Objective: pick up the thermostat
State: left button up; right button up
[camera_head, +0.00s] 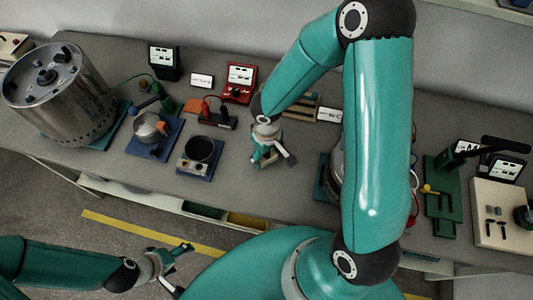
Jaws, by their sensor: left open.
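Several small devices stand on the grey bench, and I cannot tell for sure which is the thermostat. A red box with a white display (240,80) and a black box with a display (164,60) stand towards the back. My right gripper (272,158) points down over the middle of the bench, to the right of a small device with a round black top (201,150). Its jaws are too small to read, and I cannot tell whether it holds anything. My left gripper (178,268) is open and empty, low in front of the bench, away from the devices.
A large metal cylinder (60,95) fills the bench's left end. An orange-and-grey pot (149,127) sits on a blue base. A green stand (440,190) and a cream panel (500,215) are at the right. My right arm hides part of the bench. Bare bench shows around my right gripper.

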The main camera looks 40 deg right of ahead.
jog(key=c, duration=0.5)
jog(key=shift+r, duration=0.15)
jog(key=shift+c, duration=0.2)
